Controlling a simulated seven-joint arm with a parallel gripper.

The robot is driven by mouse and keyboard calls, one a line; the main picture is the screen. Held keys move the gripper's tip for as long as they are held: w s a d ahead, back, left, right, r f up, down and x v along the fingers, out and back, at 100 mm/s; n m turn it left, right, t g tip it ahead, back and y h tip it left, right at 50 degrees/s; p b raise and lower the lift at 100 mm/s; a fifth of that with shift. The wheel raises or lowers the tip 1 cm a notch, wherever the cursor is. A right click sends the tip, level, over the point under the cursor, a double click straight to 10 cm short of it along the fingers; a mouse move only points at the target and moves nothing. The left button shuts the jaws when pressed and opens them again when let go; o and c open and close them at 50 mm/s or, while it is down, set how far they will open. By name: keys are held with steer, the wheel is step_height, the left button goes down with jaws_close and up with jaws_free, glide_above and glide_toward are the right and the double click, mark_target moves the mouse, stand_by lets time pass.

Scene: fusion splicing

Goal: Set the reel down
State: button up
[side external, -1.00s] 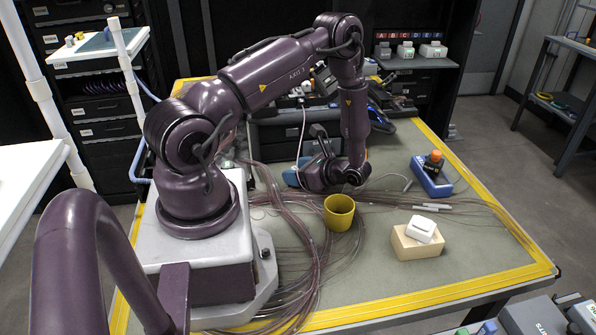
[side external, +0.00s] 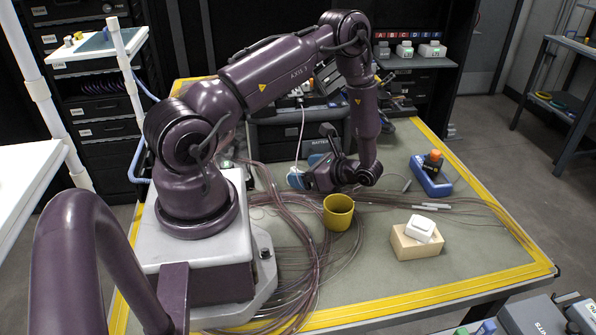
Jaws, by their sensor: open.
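My gripper (side external: 312,181) is low over the mid-back of the bench, its hand pointing left in the picture. It is open. A small light-blue item (side external: 295,178) lies at its left, close to the fingertips; it may be the reel, but it is small and partly hidden by the hand. I cannot tell whether the fingers touch it. It appears to rest on the bench mat (side external: 420,285).
A yellow cup (side external: 339,213) stands in front of my gripper. Loose fibre strands (side external: 300,240) run across the mat. A white box sits on a wooden block (side external: 415,245) at right. A blue holder (side external: 430,178) carries an orange-capped bottle (side external: 433,160).

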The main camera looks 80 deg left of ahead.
steer(key=v, duration=0.8)
steer(key=shift+w+d+r, duration=0.15)
steer(key=shift+w+d, duration=0.1)
steer(key=d+r+n+t+h, duration=0.2)
steer(key=d+r, duration=0.1)
steer(key=r, duration=0.6)
steer(key=d+r+n+t+h, duration=0.2)
steer(key=d+r+n+t, duration=0.15)
steer(key=r, duration=0.45)
steer(key=s+d+r+n+t+h, duration=0.3)
steer(key=s+d+r+t+h, duration=0.2)
steer(key=s+d+r+t, duration=0.3)
step_height(320, 180, up, 5)
steer(key=d+t, duration=0.1)
steer(key=d, duration=0.2)
steer(key=shift+s+f, duration=0.25)
steer(key=shift+s, duration=0.05)
